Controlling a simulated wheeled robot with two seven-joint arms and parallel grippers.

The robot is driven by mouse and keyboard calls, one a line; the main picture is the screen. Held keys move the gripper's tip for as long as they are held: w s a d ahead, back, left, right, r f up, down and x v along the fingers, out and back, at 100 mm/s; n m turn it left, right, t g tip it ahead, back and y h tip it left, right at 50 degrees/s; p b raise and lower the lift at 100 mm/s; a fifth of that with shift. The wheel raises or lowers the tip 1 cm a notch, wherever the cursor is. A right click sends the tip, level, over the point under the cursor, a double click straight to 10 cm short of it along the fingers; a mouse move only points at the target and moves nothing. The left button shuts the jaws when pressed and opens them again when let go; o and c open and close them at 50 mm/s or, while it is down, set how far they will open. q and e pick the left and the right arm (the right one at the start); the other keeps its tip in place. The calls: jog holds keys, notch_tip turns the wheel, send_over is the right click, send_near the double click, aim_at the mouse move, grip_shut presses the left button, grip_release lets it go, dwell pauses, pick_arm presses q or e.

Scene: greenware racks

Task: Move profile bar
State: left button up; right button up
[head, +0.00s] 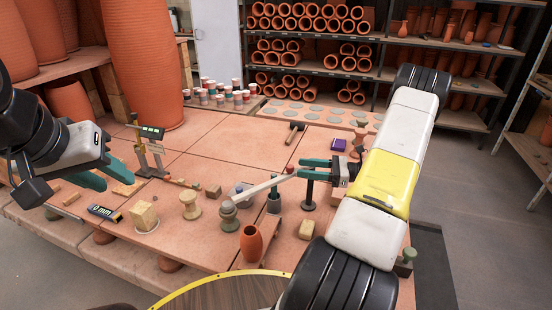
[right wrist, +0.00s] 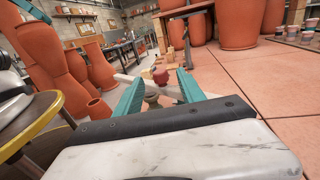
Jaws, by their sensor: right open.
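A long pale bar (head: 258,188), which I take as the profile bar, lies slantwise near the middle of the table. Its left end is at a grey-green round-topped stand (head: 228,213); its right end is by a dark red knob (head: 289,169). My right gripper (head: 302,170) is open beside that right end. In the right wrist view the pale bar (right wrist: 128,79) and the red knob (right wrist: 160,76) show beyond and between the teal fingers (right wrist: 160,92); contact cannot be told. My left gripper (head: 106,175) is open and empty at the table's left side.
A terracotta vase (head: 251,243), a yellowish block (head: 143,216), a spool-shaped piece (head: 190,206) and a black stand (head: 308,192) are nearby. A gauge on a stand (head: 150,150) is at left. Painted cups (head: 220,93) stand behind. Clear tabletop lies behind the bar.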

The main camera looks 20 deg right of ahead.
aim_at(290, 166)
jog(key=shift+x, duration=2.7)
grip_shut()
